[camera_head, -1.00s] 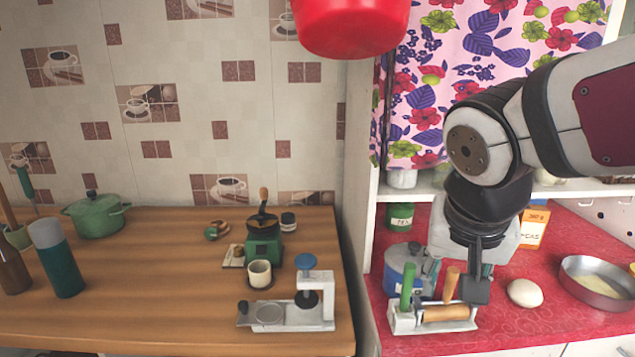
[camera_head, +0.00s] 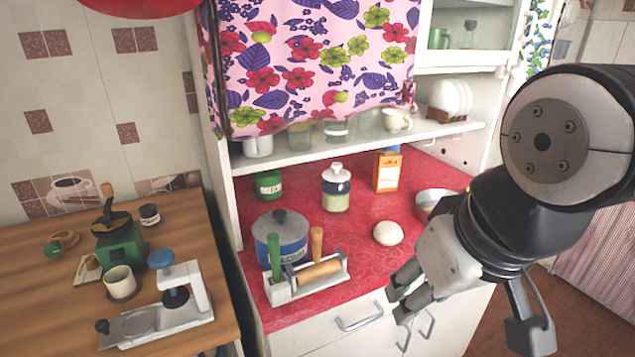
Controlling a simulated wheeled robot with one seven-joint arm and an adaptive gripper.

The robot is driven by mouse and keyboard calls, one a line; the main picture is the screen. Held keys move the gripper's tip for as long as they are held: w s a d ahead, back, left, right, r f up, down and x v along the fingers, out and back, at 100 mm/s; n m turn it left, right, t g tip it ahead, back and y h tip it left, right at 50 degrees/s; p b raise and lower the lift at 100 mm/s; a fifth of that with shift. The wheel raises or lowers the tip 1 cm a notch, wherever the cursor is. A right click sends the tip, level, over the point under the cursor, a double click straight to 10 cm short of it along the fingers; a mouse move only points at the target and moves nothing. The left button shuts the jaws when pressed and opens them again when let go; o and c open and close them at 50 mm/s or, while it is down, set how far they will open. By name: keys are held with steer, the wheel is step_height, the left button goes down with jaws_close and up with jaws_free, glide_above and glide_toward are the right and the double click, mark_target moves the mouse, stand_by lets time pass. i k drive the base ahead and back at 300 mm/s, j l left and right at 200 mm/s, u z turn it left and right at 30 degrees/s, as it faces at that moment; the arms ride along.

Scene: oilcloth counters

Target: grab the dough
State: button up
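The dough (camera_head: 388,233) is a pale, rounded lump on the red oilcloth counter (camera_head: 365,265), right of the middle and near the front. Nothing touches it. My gripper (camera_head: 467,318) is in front of the counter's front edge, below and to the right of the dough. Its fingers are spread apart with nothing visible between them. My gripper is clear of the dough and does not hide it.
A rolling-pin rack (camera_head: 300,290) and blue pot (camera_head: 281,238) stand left of the dough. A pan (camera_head: 430,203), partly behind my arm, is to its right. A lidded jar (camera_head: 336,188) and orange box (camera_head: 387,172) stand behind. Open cloth lies before the dough.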

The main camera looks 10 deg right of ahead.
mark_target(386, 233)
steer(key=z, duration=0.35)
steer(key=u, duration=0.35)
steer(key=i+l+u, duration=0.1)
steer(key=l+u, duration=0.7)
steer(key=l, duration=0.15)
steer(key=l+u, duration=0.2)
steer(key=l, duration=1.5)
